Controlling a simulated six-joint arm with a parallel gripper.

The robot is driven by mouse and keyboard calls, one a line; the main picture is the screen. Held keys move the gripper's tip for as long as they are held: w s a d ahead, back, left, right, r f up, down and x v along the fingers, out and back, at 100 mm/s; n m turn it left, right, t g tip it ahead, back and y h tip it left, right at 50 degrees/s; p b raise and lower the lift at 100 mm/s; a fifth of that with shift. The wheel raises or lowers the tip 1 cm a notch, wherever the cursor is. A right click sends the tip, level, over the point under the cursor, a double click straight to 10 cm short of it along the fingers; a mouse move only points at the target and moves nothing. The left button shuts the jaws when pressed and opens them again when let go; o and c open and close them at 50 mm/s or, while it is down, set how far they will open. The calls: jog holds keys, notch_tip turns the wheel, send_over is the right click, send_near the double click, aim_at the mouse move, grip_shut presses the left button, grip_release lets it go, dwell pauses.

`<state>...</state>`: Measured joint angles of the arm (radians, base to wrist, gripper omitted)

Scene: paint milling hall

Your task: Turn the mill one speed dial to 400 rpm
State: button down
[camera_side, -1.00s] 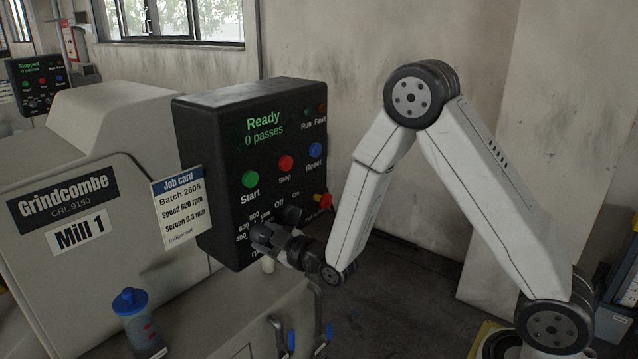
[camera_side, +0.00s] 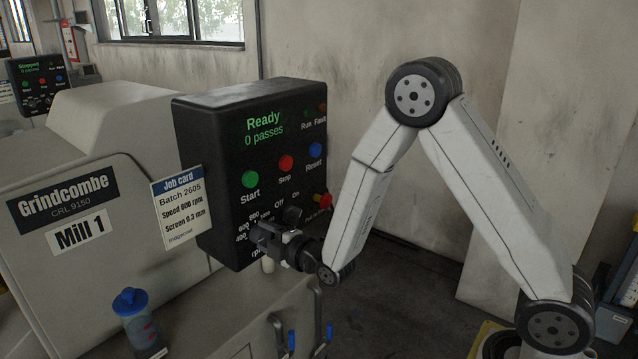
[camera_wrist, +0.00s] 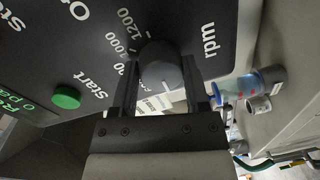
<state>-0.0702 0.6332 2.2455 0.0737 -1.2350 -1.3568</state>
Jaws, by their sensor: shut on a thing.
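The mill one speed dial is a dark grey round knob (camera_wrist: 162,66) low on the black control panel (camera_side: 222,175). My gripper (camera_wrist: 160,88) is shut on the dial, one finger on each side. A white pointer mark on the dial points down in the wrist view, toward the panel's left side. I cannot read exactly which number it meets, as the fingers and shadow obscure the lower numbers. In the side view my gripper (camera_side: 262,238) covers the dial, and 800, 600 and 400 show at its left. The display (camera_side: 263,129) reads Ready, 0 passes.
Above the dial are an Off/On switch (camera_side: 292,214) and green Start (camera_side: 250,179), red Stop (camera_side: 286,163) and blue Reset (camera_side: 315,150) buttons. A red knob (camera_side: 324,201) sits right. A job card (camera_side: 178,209) hangs left. A blue bottle (camera_side: 138,325) stands below.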

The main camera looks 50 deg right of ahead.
dwell(0.5)
jog(key=shift+c, duration=0.4)
grip_release()
jog(key=shift+s, duration=0.15)
jog(key=s, duration=0.7)
jog(key=shift+s+r, duration=0.25)
jog(key=shift+r, duration=0.05)
jog(key=s+d+f+m+g, duration=0.2)
jog(key=s+f+m+g, duration=0.1)
jog(key=s+m+g, duration=1.1)
jog(key=shift+s+d+f+m+g, duration=0.2)
jog(key=shift+m+g, duration=0.1)
jog(key=shift+m, duration=0.4)
